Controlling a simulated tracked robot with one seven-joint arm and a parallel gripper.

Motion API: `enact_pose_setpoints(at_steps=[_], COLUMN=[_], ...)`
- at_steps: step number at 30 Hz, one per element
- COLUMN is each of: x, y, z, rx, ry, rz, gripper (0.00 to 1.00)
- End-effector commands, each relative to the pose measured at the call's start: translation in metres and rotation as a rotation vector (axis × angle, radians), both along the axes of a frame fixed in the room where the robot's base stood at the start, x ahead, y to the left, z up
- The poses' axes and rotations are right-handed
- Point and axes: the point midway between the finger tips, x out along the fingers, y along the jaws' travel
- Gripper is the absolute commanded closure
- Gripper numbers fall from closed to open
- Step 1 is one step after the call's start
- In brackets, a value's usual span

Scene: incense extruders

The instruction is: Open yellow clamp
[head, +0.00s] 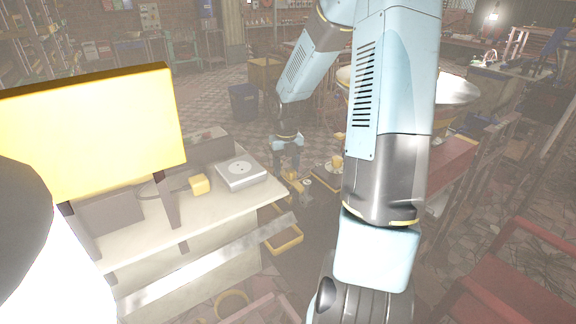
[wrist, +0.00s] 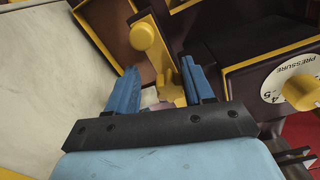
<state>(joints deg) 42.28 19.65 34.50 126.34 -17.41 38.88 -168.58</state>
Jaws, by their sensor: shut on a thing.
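The yellow clamp (wrist: 168,88) shows in the wrist view between the two blue fingers of my gripper (wrist: 160,72). The fingers are closed in around it, and part of it is hidden by them and by the dark finger mount. In the head view my gripper (head: 290,168) points down beside the near table, with small yellow parts just below it. The clamp's exact outline is too small to tell there.
In the wrist view a dark box with yellow edges carries a white PRESSURE dial (wrist: 296,86) close on the right. A yellow round knob (wrist: 145,36) sits just beyond the fingers. The pale table (head: 180,232) stands left of my arm, with a flat white device (head: 241,172) on it.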

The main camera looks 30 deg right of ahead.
Motion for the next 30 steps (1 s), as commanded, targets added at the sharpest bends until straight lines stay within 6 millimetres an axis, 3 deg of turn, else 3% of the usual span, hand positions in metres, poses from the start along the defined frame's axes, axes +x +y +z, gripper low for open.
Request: enact_pose_setpoints(at_steps=[6,16,26,30], x=[0.000,0.001,0.001,0.001], y=[-0.001,-0.004,-0.005,-0.005], z=[0.000,0.007,0.058,0.069], rx=[0.000,-0.004,-0.004,-0.002], ry=[0.000,-0.006,-0.007,-0.004], rz=[-0.002,-0.005,-0.007,-0.008], gripper=[0.39,0.39,0.39,0.39])
